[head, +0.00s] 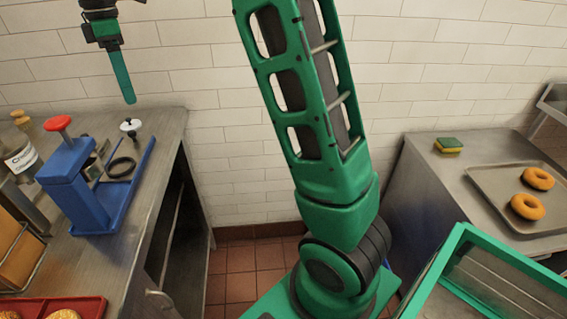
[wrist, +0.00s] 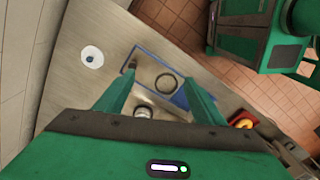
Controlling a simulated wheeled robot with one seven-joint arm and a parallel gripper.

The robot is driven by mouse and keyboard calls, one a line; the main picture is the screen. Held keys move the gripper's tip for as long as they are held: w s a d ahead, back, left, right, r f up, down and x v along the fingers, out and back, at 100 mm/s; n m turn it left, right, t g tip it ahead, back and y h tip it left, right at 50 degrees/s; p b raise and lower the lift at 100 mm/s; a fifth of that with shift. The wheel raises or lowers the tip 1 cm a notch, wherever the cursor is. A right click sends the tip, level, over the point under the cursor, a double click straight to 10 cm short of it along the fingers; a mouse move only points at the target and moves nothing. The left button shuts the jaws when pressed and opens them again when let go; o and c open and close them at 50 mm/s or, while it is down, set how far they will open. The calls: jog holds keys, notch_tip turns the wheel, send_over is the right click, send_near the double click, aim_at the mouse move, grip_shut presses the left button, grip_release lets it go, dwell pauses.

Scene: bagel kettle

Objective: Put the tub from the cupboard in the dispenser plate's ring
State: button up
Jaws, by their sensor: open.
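The blue dispenser (head: 75,195) with a red knob stands on the left counter. Its blue plate (head: 122,190) bears a dark ring (head: 121,167), which looks empty; the ring also shows in the wrist view (wrist: 167,84). My gripper (head: 125,92) is high above this counter, near the back wall. In the wrist view my gripper (wrist: 159,80) is open and empty, its fingers spread on either side of the ring, seen well below. The cupboard (head: 178,225) is a dark opening under the counter. I cannot make out a tub in it.
A small white round thing with a dark top (head: 131,126) stands behind the plate. A labelled container (head: 20,155) is at the far left, and a red tray (head: 92,306) with bagels is at the near left. The right counter holds a metal tray (head: 487,190) and a sponge (head: 448,145).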

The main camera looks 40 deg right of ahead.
jog(key=s+d+f+m, duration=0.2)
jog(key=s+d+m, duration=0.4)
jog(key=s+d, duration=0.3)
jog(key=s+d+f+m, duration=0.2)
jog(key=s+d+m, duration=0.4)
jog(key=s+d, duration=0.35)
jog(key=s+d+f+m, duration=0.2)
jog(key=s+f+m, duration=0.3)
jog(key=s, duration=0.5)
jog(key=s+d+f+m, duration=0.2)
jog(key=s+f+m, duration=0.3)
jog(key=s, duration=0.6)
jog(key=shift+s+t, duration=0.2)
jog(key=shift+t, duration=0.1)
